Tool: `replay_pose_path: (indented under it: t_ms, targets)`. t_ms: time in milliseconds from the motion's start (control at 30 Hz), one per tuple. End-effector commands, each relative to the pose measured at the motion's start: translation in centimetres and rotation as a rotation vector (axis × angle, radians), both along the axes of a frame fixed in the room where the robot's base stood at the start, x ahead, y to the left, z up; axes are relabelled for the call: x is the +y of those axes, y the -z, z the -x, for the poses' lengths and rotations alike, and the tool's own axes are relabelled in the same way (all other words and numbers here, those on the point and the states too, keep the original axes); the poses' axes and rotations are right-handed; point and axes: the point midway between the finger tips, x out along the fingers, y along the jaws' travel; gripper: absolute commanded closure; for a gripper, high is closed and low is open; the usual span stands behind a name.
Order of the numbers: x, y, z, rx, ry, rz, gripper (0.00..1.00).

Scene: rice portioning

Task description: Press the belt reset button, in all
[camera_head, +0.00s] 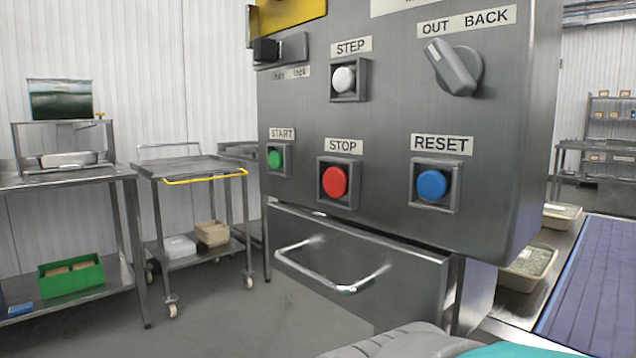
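The blue RESET button (432,185) sits in a square metal surround at the lower right of the grey control panel (390,120), under a label reading RESET (441,145). Nothing touches or covers it. To its left are the red STOP button (335,181) and the green START button (275,158). Above are the white STEP button (344,79) and the OUT/BACK selector knob (455,68). A grey and teal rounded shape shows at the bottom edge; I cannot tell what it is. My gripper is not in view.
A drawer with a bar handle (335,281) is below the panel. A purple belt (597,285) with trays (528,268) beside it runs at the right. A wheeled cart (190,168) and a steel table (65,178) stand at the left. Floor between them and the panel is clear.

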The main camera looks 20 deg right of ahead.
Motion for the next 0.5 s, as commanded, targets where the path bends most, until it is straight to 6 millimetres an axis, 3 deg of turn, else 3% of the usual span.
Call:
replay_pose_path:
  t_ms: [67, 500]
  targets:
    - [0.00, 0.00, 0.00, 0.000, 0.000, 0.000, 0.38]
    - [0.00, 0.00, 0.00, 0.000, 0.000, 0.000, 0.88]
